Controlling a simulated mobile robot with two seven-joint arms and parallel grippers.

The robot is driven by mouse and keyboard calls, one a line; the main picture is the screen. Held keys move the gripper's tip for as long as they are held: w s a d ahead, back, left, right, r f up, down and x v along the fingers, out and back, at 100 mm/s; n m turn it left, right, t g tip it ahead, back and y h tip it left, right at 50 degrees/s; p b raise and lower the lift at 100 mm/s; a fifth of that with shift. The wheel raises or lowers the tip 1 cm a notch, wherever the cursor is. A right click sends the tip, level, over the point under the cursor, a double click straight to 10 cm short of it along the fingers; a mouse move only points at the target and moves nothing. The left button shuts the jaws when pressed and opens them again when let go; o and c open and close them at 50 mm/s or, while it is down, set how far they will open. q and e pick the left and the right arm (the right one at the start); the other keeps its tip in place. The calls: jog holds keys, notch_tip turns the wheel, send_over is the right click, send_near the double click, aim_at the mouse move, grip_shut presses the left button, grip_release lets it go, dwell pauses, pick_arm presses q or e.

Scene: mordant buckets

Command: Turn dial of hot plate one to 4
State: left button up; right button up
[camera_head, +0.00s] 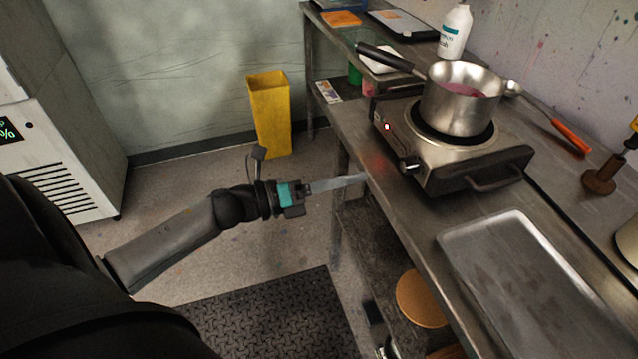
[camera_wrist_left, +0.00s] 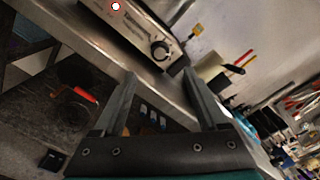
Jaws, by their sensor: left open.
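The hot plate (camera_head: 398,137) is a steel unit with a dark side and handle. It stands on the metal bench with a saucepan (camera_head: 458,105) on its burner. Its dial (camera_head: 410,163) is a dark knob at the near end of the front panel. The dial also shows in the left wrist view (camera_wrist_left: 161,50), just beyond the fingertips. Its number setting is too small to read. My left gripper (camera_head: 364,178) is open and empty, at the bench's front edge, short of the dial and apart from it. My right gripper is not in view.
A shallow metal tray (camera_head: 455,242) lies on the bench, nearer than the hot plate. A yellow bin (camera_head: 270,112) stands on the floor behind my left arm. The space before the panel is free.

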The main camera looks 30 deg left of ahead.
pick_arm(q)
jog(key=shift+v, duration=2.35)
jog(key=s+a+f+n+y, duration=0.1)
jog(key=a+f+n+y, duration=0.25)
jog(key=f+n, duration=0.45)
jog(key=a+f+n+y, duration=0.3)
jog(key=f+n+y, duration=0.25)
jog(key=f, duration=0.45)
jog(key=s+f+n+g+y, duration=0.1)
jog(key=s+f+n+g, duration=0.1)
jog(key=s+f+n, duration=0.45)
jog(key=s+f+n+g+y, duration=0.1)
jog(key=s+f+n+g, duration=0.2)
jog(key=f, duration=0.7)
jog(key=s+d+f+n+g, duration=0.2)
jog(key=s+d+f+n, duration=0.1)
jog(key=s, duration=0.4)
jog(key=s+d+f+n+g, duration=0.3)
jog(key=s+d+f, duration=0.1)
jog(key=s, duration=0.4)
jog(key=s+d+f+n+g, duration=0.2)
jog(key=s+d+f+g, duration=0.1)
jog(key=s+f, duration=0.3)
jog(key=shift+s+d+n, duration=0.4)
jog(key=shift+s+d, duration=0.3)
jog(key=shift+s, duration=0.05)
